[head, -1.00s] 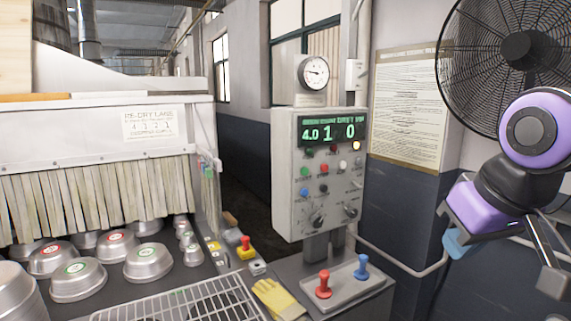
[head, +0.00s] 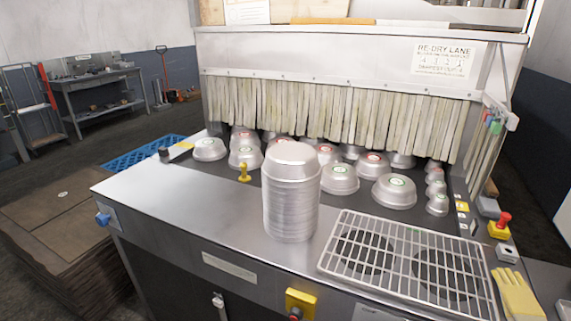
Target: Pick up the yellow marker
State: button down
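The yellow marker (head: 244,173) is a small peg with a rounded top. It stands upright in the head view, left of a tall stack of silver pans (head: 291,195) and in front of several upturned pans. It is near the line where the steel front ledge (head: 190,208) meets the dark bed; I cannot tell exactly which it rests on. Nothing covers it in this view. My gripper is not in view.
The pan stack stands close on the marker's right. A wire grate (head: 400,262), a yellow glove (head: 518,295) and a red-knobbed yellow box (head: 501,226) lie further right. Fabric strips (head: 330,112) hang behind the pans. The ledge's left part is clear.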

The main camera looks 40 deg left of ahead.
aim_at(244, 178)
jog(key=u, duration=1.85)
jog(key=i+j+u, duration=0.55)
jog(key=i+u, duration=0.2)
jog(key=i, duration=0.2)
jog(key=i+j+u, duration=0.1)
jog(key=i+u, duration=0.3)
jog(key=i, duration=0.15)
jog(key=i+z, duration=0.3)
jog(key=i+j+z, duration=0.3)
jog(key=i+z, duration=0.15)
jog(key=z, duration=0.35)
jog(key=i+j+z, duration=0.1)
jog(key=z, duration=0.35)
jog(key=i+j+z, duration=0.2)
jog(key=z, duration=0.3)
